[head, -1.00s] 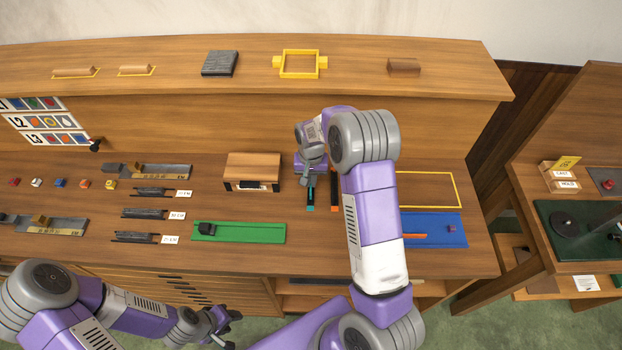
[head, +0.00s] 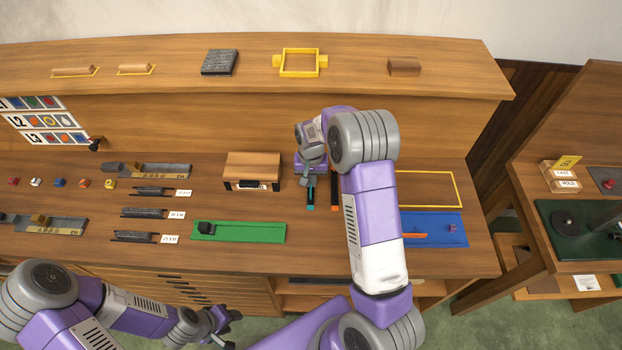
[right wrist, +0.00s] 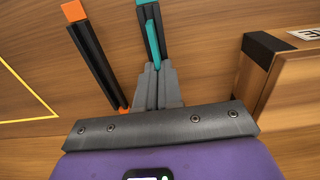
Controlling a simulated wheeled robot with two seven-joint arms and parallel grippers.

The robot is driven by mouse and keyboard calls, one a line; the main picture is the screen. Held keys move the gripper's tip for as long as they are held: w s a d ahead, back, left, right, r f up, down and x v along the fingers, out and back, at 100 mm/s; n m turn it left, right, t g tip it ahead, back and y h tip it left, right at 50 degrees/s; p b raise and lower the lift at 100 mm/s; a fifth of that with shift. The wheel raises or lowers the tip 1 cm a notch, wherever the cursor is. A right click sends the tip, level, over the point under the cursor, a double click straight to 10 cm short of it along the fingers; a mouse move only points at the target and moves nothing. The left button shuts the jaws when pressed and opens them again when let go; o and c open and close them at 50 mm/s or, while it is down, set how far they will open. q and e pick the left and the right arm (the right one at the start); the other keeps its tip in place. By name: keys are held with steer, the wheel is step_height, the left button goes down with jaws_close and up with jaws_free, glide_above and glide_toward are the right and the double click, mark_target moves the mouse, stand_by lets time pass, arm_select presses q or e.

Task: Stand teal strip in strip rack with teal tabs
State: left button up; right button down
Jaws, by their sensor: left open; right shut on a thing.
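My right gripper (right wrist: 157,82) is shut on the teal strip (right wrist: 153,42), which shows as a thin teal edge between and beyond its fingertips. The strip is over the dark strip rack with teal tabs (right wrist: 143,14), roughly along its length. I cannot tell whether its lower edge is in the slot. In the head view a teal tab (head: 310,208) shows at the rack's near end. My left gripper (head: 229,322) is open and empty, low in front of the bench.
A rack with orange tabs (right wrist: 96,54) stands close beside the teal one. A wooden box (head: 253,171) is on the other side. A green mat (head: 255,233) and a blue mat (head: 435,218) with an orange strip (head: 428,236) lie nearby.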

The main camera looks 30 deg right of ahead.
steer(key=shift+f, duration=0.15)
steer(key=c, duration=1.2)
jaws_free()
steer(key=shift+r+p, duration=1.7)
steer(key=shift+r, duration=0.85)
